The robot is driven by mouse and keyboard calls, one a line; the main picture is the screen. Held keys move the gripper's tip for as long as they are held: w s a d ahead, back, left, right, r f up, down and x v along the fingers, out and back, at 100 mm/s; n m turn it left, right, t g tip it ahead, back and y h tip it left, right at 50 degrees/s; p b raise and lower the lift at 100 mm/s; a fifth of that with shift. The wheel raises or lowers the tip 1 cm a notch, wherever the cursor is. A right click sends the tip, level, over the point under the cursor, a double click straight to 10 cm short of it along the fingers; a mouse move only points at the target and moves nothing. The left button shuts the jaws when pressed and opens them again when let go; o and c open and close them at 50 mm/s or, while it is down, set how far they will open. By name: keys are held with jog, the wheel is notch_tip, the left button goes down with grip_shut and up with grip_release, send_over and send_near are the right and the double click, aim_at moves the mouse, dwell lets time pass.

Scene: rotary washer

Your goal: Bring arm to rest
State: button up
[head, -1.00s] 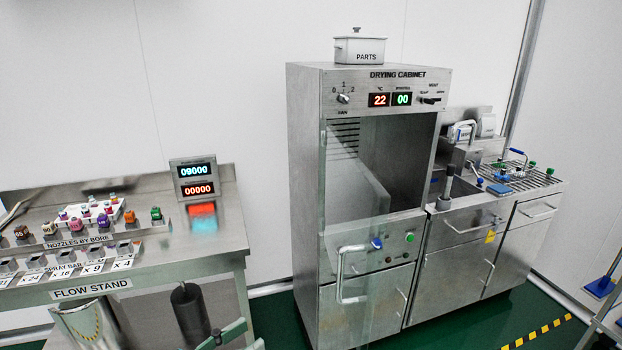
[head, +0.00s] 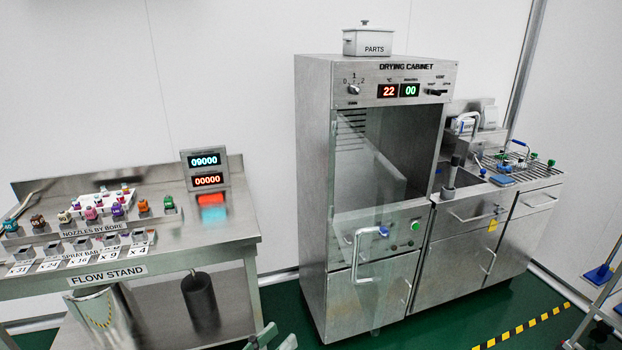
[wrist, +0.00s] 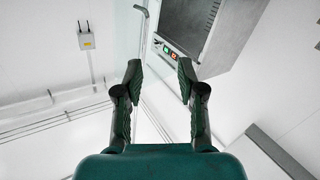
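My gripper (wrist: 159,75) shows in the wrist view with its two dark green fingers apart and nothing between them. It points at pale walls, with the drying cabinet beyond it at the upper right. In the head view only green tips of my gripper (head: 271,342) show at the bottom edge, in front of the gap between the flow stand and the drying cabinet. The rest of my arm is out of the head view.
The flow stand (head: 112,270) with coloured nozzles is on the left. Green floor (head: 430,333) is clear in front.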

jog(key=s+d+f+n+y, duration=0.2)
jog(key=d+f+n+y, duration=0.2)
jog(key=d+f, duration=0.45)
jog(key=s+d+f+n+y, duration=0.2)
jog(key=d+f+n+y, duration=0.3)
jog(key=f, duration=0.7)
jog(key=s+d+f+n+g+y, duration=0.1)
jog(key=s+d+f, duration=0.2)
jog(key=s, duration=0.3)
jog(key=s+d+f+y, duration=0.1)
jog(key=s+d+f, duration=0.25)
jog(key=s, duration=0.25)
jog(key=s+d+r+m+t, duration=0.1)
jog(key=s+d+r+m, duration=0.1)
jog(key=s+r, duration=0.4)
jog(key=s+d+r+m, duration=0.2)
jog(key=s+r, duration=0.5)
jog(key=s, duration=0.7)
jog(key=shift+d+r+m+t, duration=0.25)
jog(key=shift+d+m+t, duration=0.15)
